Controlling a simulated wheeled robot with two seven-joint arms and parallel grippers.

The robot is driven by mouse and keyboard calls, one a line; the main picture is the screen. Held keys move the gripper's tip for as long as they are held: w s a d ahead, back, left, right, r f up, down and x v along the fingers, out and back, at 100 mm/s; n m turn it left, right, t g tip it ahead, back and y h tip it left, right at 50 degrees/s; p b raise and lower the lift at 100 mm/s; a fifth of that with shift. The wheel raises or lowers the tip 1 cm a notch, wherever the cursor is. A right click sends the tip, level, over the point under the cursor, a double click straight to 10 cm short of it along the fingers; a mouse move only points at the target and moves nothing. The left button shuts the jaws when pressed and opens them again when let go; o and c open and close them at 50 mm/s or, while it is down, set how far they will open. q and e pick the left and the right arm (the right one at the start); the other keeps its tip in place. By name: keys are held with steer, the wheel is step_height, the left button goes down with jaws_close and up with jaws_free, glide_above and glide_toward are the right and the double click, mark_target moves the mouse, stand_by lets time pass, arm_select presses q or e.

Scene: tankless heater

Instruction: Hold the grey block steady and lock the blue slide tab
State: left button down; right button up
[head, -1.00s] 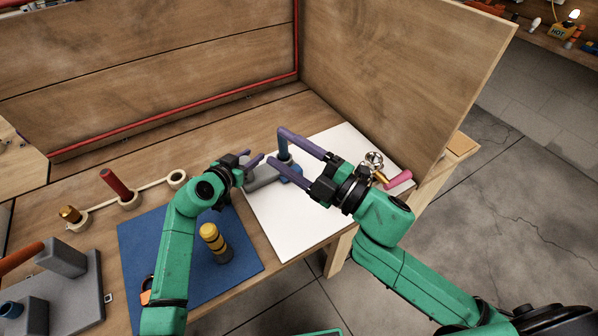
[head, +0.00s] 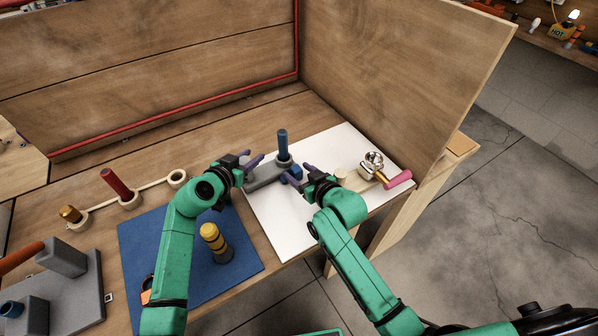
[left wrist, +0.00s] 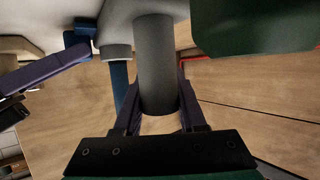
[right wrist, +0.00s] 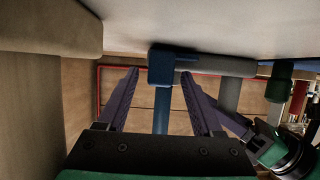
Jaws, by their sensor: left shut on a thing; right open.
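The grey block (head: 262,180) lies on the white board and carries an upright blue post (head: 283,143) and the blue slide tab (head: 292,175) at its right end. My left gripper (head: 254,158) is shut on the block's grey cylinder (left wrist: 157,65), seen between its fingers in the left wrist view. My right gripper (head: 294,170) is open and empty at the tab's right side. In the right wrist view the blue tab (right wrist: 162,68) and blue post (right wrist: 161,112) show between its spread fingers, with a gap on both sides.
A chrome and brass valve (head: 373,163) with a pink handle (head: 398,180) stands on the white board (head: 280,240) to the right. A wooden panel (head: 400,80) rises behind it.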

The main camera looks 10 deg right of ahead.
mark_target(281, 173)
steer(key=shift+f, duration=0.1)
jaws_close()
steer(key=shift+s+a, duration=0.35)
steer(key=shift+a, duration=0.5)
steer(key=shift+s+a, duration=0.3)
steer(key=shift+a, duration=0.55)
jaws_free()
steer(key=v, duration=1.2)
